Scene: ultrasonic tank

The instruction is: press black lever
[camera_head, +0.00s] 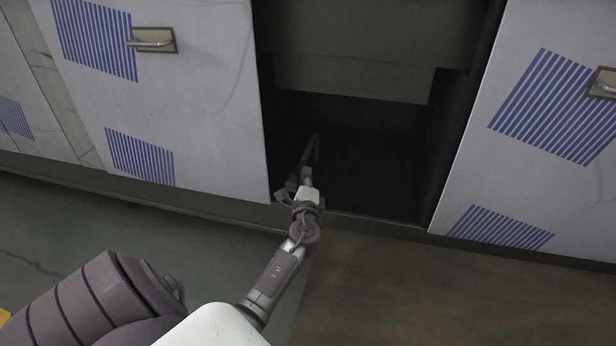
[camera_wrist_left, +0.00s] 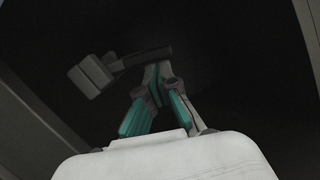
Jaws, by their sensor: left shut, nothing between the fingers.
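A thin dark lever (camera_head: 314,148) shows faintly inside the open, dark bay of the cabinet in the head view. My left gripper (camera_head: 305,178) is at the bay's lower left, just below the lever, and overlaps its lower end. In the left wrist view, my left gripper (camera_wrist_left: 157,78) is shut and empty, with its teal-sided fingers drawn together. A dark bar (camera_wrist_left: 146,57) with a pale grey block at its left end crosses by the fingertips; it looks like the lever. I cannot tell whether the fingers touch it. My right gripper is not in view.
White cabinet panels with blue stripes stand left (camera_head: 190,100) and right (camera_head: 540,110) of the bay, each with a metal handle. The bay's inside is very dark. Brown floor (camera_head: 420,290) is clear in front.

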